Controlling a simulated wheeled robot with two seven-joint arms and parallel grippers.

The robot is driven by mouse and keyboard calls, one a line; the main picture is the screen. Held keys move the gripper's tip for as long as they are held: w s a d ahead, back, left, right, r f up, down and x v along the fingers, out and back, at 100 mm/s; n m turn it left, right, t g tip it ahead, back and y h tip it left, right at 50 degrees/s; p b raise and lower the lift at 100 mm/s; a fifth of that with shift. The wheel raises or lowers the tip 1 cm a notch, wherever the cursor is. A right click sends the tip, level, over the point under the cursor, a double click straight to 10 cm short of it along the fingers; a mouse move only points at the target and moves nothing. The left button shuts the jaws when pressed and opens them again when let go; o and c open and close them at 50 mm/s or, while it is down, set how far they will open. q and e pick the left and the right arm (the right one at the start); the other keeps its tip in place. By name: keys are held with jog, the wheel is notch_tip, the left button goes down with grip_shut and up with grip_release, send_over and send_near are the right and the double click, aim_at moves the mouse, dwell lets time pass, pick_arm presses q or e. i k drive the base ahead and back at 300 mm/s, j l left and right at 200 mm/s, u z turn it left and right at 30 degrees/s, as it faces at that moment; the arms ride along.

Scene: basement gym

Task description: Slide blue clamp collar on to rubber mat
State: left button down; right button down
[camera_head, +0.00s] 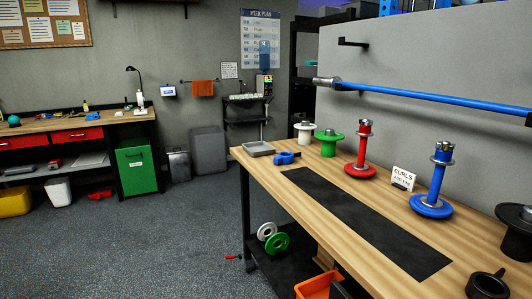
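The blue clamp collar (285,158) lies on the wooden table, near the far end of the black rubber mat (360,220). It appears to be on bare wood just beyond the mat's far edge, with a small gap. The mat is a long dark strip lying flat along the table, and its surface is empty. Neither of my grippers shows in the head view.
A grey tray (259,148) sits behind the collar. A black collar (487,284) lies at the near right. A blue bar (430,97) hangs above.

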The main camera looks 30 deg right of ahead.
aim_at(284, 158)
jog(key=i+z, duration=0.25)
jog(key=i, duration=0.6)
jog(key=i+j+z, duration=0.25)
jog(key=i, duration=0.6)
